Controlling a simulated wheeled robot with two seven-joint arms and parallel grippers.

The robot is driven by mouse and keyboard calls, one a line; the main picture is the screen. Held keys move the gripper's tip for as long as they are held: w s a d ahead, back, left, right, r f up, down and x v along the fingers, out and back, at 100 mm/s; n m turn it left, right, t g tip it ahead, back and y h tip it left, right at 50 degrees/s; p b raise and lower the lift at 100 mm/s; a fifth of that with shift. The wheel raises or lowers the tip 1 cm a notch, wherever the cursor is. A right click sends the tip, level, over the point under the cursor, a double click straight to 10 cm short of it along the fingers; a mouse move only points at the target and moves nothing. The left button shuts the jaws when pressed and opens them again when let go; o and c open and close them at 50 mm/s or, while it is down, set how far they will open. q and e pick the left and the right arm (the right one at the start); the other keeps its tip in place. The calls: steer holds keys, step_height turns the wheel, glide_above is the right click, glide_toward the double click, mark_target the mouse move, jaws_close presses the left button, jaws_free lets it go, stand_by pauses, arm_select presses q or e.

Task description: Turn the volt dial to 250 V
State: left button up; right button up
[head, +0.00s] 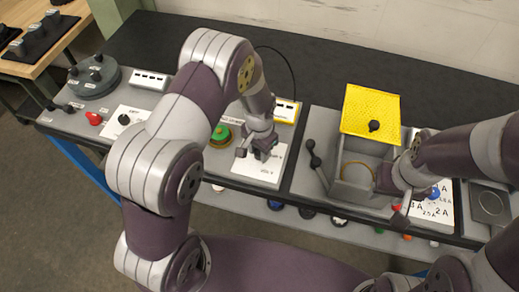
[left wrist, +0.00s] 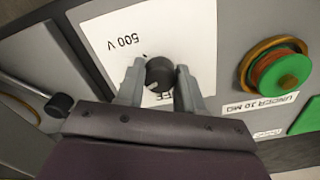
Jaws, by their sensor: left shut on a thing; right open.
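The volt dial is a black round knob (left wrist: 159,73) on a white plate (left wrist: 112,42) in the left wrist view. The plate reads "500 V", upside down there, and letters like "OFF" show partly beside the knob. In the head view the plate (head: 264,174) lies under my left gripper (head: 262,152), which hides most of the knob. My left gripper's fingers, also in the left wrist view (left wrist: 158,84), stand on both sides of the knob and are shut on it. I cannot read the dial's setting. My right gripper (head: 403,203) is open, by the ampere plate.
A grey box with a raised yellow lid (head: 368,105) and a black lever (head: 313,155) stand to the right. A blue knob (head: 432,194) is on the ampere plate.

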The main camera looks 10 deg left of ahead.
mark_target(259, 152)
arm_select(q)
steer(key=shift+w+r, duration=0.1)
steer(key=shift+w, duration=0.05)
steer(key=o, duration=1)
steer(key=shift+o, duration=0.2)
step_height(259, 152, up, 13)
steer(key=b, duration=0.2)
